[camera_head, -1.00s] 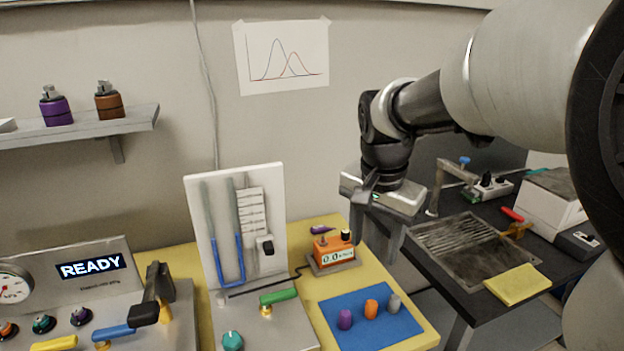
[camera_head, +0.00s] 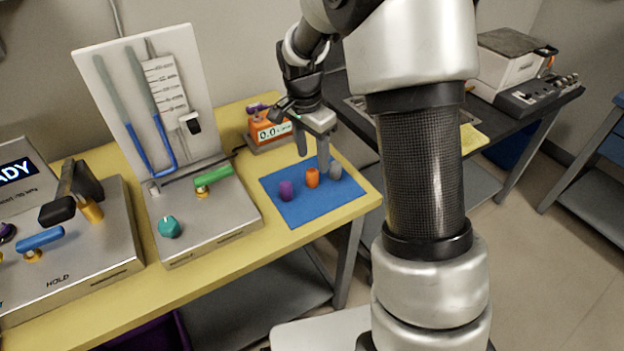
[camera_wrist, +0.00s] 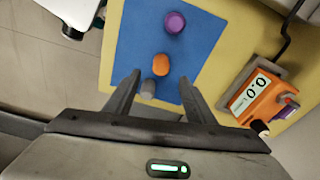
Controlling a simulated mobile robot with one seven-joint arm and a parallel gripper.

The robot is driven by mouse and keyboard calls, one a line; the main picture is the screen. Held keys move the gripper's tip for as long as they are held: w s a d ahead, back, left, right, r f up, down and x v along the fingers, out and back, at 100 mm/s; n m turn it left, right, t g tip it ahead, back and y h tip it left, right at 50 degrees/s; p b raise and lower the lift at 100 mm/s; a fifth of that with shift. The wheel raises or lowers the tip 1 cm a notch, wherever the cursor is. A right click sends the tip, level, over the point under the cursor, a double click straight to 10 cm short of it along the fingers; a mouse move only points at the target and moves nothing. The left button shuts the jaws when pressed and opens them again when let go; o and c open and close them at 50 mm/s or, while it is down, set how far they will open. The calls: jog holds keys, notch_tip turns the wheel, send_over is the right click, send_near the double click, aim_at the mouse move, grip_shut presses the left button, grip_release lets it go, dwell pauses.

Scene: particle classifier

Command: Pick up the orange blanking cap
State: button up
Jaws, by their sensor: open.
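The orange blanking cap (camera_head: 312,178) stands on the blue mat (camera_head: 290,213), between a purple cap (camera_head: 286,190) and a grey cap (camera_head: 335,171). In the wrist view the orange cap (camera_wrist: 160,65) lies just ahead of my fingertips, near the middle of the gap. The grey cap (camera_wrist: 148,88) shows between my fingers there, and the purple cap (camera_wrist: 174,22) lies farther off. My gripper (camera_head: 313,160) is open and empty above the mat. In the wrist view my gripper (camera_wrist: 160,82) has its two fingers apart. Its exact height above the caps is unclear.
An orange meter (camera_head: 268,132) reading 0.0 stands behind the mat. A metal box with a white tube panel (camera_head: 112,75), green lever (camera_head: 213,180) and teal knob (camera_head: 169,227) stands to the left. The yellow table's front edge (camera_head: 330,224) is close to the mat.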

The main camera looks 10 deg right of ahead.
aim_at(312, 171)
jog(key=shift+w+f+b, duration=0.1)
jog(key=shift+f+b, duration=0.5)
jog(key=shift+f, duration=2.45)
jog(key=c, duration=1.1)
